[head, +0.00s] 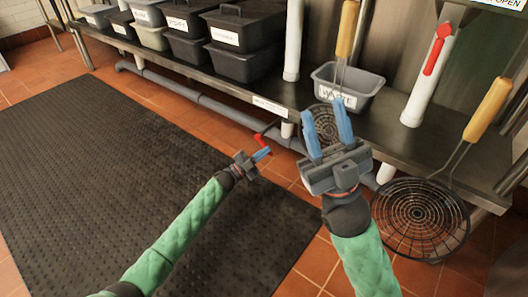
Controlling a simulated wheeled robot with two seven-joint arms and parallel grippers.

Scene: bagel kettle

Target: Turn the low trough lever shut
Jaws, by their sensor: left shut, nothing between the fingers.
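A low red lever (259,140) shows just below the shelf edge, near the grey pipe. My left gripper (263,154) is shut and empty, with its blue fingertips right at the lever's lower end. I cannot tell if they touch it. The gripper hides part of what lies behind it. My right gripper (328,128) is raised in front of the shelf, its two blue fingers apart with nothing held. A second red lever (436,50) is higher up, on a white pipe at the right.
A steel shelf (400,147) carries black lidded bins (243,65) and a grey waste tub (353,92). A wire skimmer (420,217) with a yellow handle hangs at the right. A long grey pipe (215,105) runs under the shelf. A black mat (110,170) covers open floor.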

